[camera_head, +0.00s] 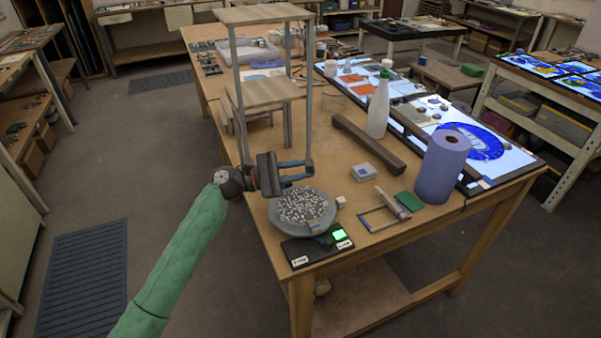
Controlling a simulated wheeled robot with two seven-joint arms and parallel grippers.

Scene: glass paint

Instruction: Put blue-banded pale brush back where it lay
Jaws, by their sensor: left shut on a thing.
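My left gripper (308,171) is over the near left part of the table (332,238), beside a round grey dish of speckled grains (303,207). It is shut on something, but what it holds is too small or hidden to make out. I cannot pick out a blue-banded pale brush with certainty. A pale slim object (392,203) lies slantwise between a blue-edged frame (372,226) and a green pad (409,201); I cannot tell whether it is the brush. My right gripper is out of view.
A tall wooden two-level stand (262,92) rises behind my left gripper. A blue-violet roll (442,167), a white bottle (378,106) and a dark bar (368,146) stand or lie to the right. A black scale (318,249) with a green display sits at the near corner.

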